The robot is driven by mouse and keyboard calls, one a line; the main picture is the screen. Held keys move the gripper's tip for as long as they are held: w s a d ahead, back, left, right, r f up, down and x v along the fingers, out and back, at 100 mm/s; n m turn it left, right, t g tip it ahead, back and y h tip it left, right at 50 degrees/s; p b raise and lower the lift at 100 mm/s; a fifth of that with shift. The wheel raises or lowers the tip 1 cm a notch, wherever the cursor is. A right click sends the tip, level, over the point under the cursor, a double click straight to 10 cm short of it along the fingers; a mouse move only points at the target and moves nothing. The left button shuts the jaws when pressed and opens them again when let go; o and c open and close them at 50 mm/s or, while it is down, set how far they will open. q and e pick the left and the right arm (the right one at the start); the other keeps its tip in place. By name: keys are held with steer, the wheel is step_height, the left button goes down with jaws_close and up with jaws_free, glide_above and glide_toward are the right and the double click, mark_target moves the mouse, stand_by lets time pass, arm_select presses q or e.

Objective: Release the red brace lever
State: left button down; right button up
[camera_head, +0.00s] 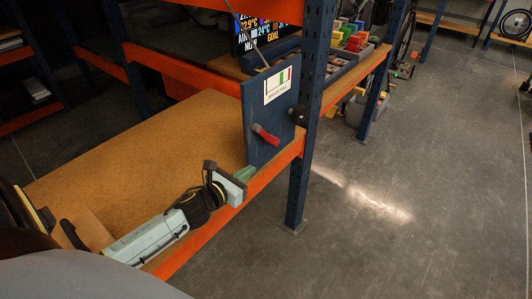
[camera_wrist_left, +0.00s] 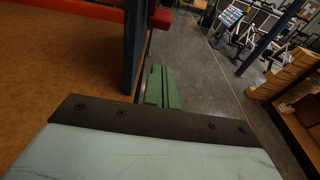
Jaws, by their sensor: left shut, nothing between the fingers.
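The red brace lever (camera_head: 266,135) sits on the front face of an upright blue panel (camera_head: 256,108). Its red end points to the lower right. My left gripper (camera_head: 246,173) has green fingers and is below the lever, near the foot of the panel, apart from the lever. The fingers are shut and empty. In the left wrist view the shut green fingers (camera_wrist_left: 162,88) point ahead, and a red end (camera_wrist_left: 160,17), likely the lever's, shows at the top beside the blue panel's edge. My right gripper is not in view.
The panel stands on a brown shelf board (camera_head: 130,140) with an orange front beam (camera_head: 220,217). A blue rack post (camera_head: 307,120) rises just right of the panel, with a black knob (camera_head: 298,115) between. Coloured bins (camera_head: 352,38) lie beyond. The shelf left of the panel is clear.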

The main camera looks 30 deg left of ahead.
mark_target(268, 136)
arm_select(q)
steer(key=w+r, duration=0.1)
steer(key=w, duration=0.7)
steer(key=shift+w+d+r+p, duration=0.3)
steer(key=shift+w+d+p, duration=0.05)
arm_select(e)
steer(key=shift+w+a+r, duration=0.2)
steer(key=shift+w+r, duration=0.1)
